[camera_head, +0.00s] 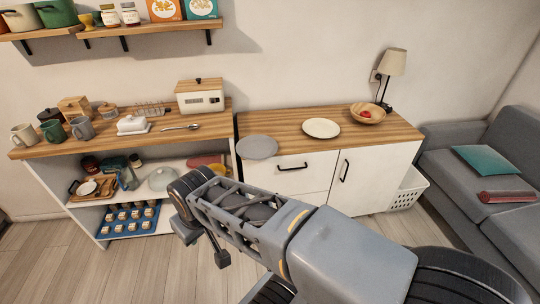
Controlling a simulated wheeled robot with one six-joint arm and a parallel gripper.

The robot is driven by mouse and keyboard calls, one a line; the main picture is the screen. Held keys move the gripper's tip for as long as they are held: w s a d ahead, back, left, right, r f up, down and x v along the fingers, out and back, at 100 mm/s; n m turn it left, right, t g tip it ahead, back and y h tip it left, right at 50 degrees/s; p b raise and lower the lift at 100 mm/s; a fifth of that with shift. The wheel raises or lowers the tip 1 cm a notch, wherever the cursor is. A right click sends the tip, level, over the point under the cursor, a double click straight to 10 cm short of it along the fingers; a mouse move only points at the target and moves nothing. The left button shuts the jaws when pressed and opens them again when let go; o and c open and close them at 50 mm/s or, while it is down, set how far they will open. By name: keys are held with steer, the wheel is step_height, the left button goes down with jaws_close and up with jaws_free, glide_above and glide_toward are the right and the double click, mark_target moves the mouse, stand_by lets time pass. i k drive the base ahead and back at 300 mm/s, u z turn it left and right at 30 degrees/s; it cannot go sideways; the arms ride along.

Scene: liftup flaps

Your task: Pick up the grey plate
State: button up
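The grey plate (257,148) lies flat at the front left corner of the right cabinet's wooden top, and its near rim reaches over the front edge. Nothing rests on it. My gripper (205,247) is in front of the left shelf unit, lower in the picture than the plate and to its left, apart from it. Its two dark fingertips look spread with nothing between them. My arm comes in from the lower right and hides part of the cabinet front and floor.
The left counter (110,142) holds mugs, a butter dish and a bread box. A laundry basket (407,190) and sofa (465,180) stand right.

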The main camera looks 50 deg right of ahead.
mark_target(252, 147)
steer(key=z, duration=1)
steer(key=i, duration=0.7)
steer(key=u, duration=1.5)
